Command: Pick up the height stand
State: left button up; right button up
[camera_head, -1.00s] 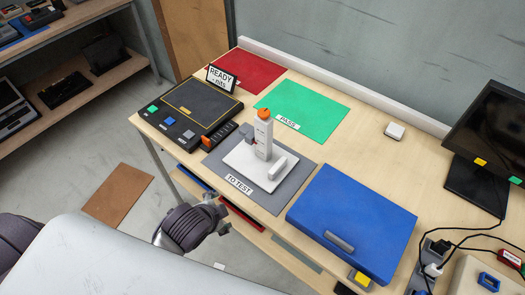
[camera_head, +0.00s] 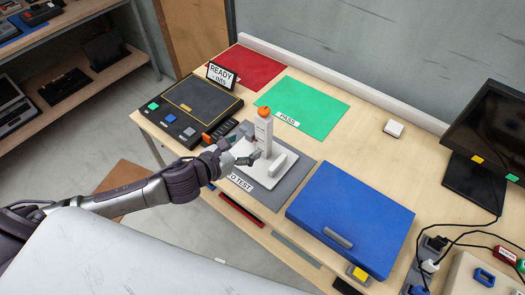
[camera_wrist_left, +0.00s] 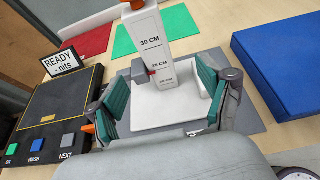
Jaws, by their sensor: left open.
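The height stand (camera_head: 264,136) is a white upright post with an orange top on a white base, standing on the grey "TO TEST" mat (camera_head: 298,170). In the left wrist view the post (camera_wrist_left: 152,45) carries height marks and a small grey slider with a red mark. My left gripper (camera_head: 240,150) has its fingers at the near left side of the post, above the base. In the left wrist view the open teal-padded fingers (camera_wrist_left: 160,95) lie left and right of the post, which stands beyond them; I cannot tell whether they touch it. My right gripper is not in view.
A blue case (camera_head: 350,222) is right of the mat. A black button panel (camera_head: 188,110) and a "READY" sign (camera_head: 221,76) are left. Green (camera_head: 305,105) and red (camera_head: 246,72) mats lie behind. A monitor (camera_head: 487,145) and cables are far right.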

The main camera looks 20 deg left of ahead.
aim_at(260, 132)
pick_arm(q)
jog(key=x, duration=0.4)
jog(key=shift+w+f, duration=0.1)
jog(key=shift+w, duration=0.15)
jog(key=shift+w+p, duration=0.25)
jog(key=shift+p, duration=0.05)
jog(key=shift+p+x, duration=0.45)
jog(key=shift+x, duration=1.95)
jog(key=shift+a, duration=0.25)
grip_shut()
jog(key=shift+w+r, duration=0.15)
jog(key=shift+r, duration=0.1)
